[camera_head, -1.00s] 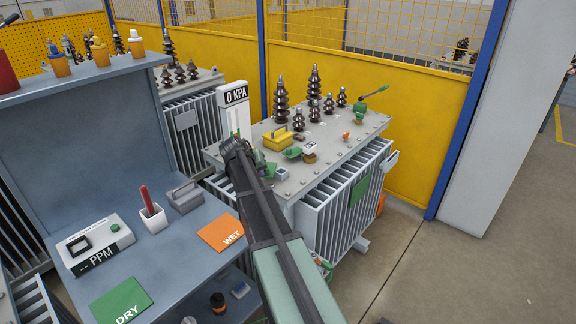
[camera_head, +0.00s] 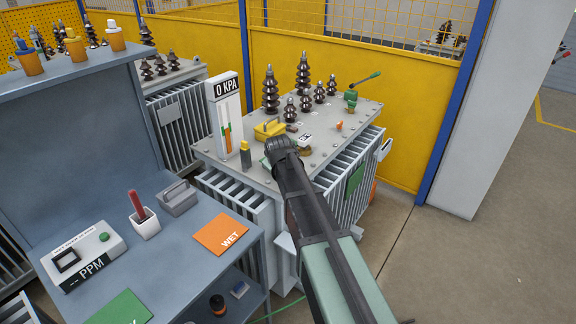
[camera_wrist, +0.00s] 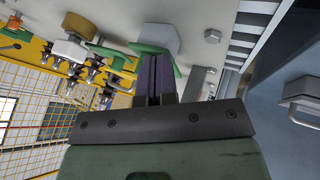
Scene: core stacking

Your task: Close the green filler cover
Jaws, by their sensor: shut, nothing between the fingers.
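My gripper (camera_head: 277,143) is over the near part of the transformer's lid (camera_head: 352,128), beside the yellow box and the brown cap. In the wrist view its two dark fingers (camera_wrist: 156,80) are shut together with nothing between them. In the head view my gripper hides most of the cover, and only a small green edge (camera_head: 266,162) shows. I cannot tell how far open the cover is.
The yellow box (camera_head: 268,130), the brown cap (camera_head: 304,151) and tall brown bushings (camera_head: 270,92) stand close by on the lid. A gauge reading 0 KPA (camera_head: 225,115) stands at its left. A bench (camera_head: 185,262) with a PPM meter (camera_head: 85,255) is nearer, left.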

